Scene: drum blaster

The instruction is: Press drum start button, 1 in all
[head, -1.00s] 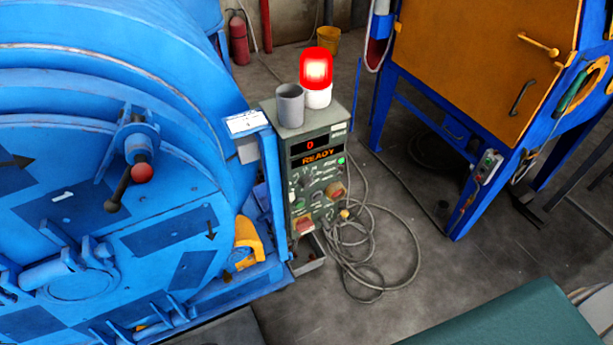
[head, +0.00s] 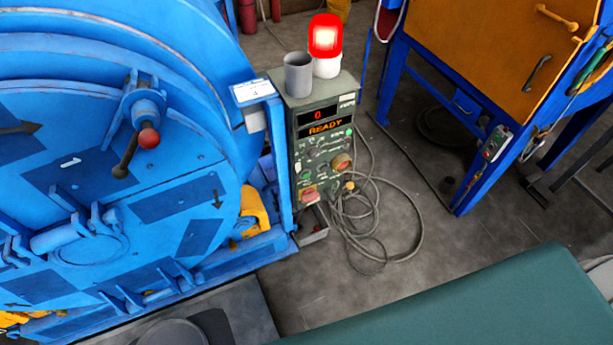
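The control box (head: 322,150) stands upright beside the big blue drum machine (head: 150,200) in the head view. Its display (head: 325,121) shows "0" and "READY" in orange-red. Below the display are several small knobs and buttons; their labels are too small to read. A small green light or button (head: 349,132) sits at the panel's upper right. A red-orange round button (head: 342,161) is at the right, and a red switch (head: 309,194) is at the lower left. I cannot tell which one is the drum start button. Neither of my grippers shows in this view.
A lit red beacon (head: 326,38) and a grey cup (head: 298,74) stand on the box. Grey cables (head: 385,235) lie coiled on the floor to its right. A blue and orange cabinet (head: 480,50) stands at the right. A dark green surface (head: 480,305) fills the lower right.

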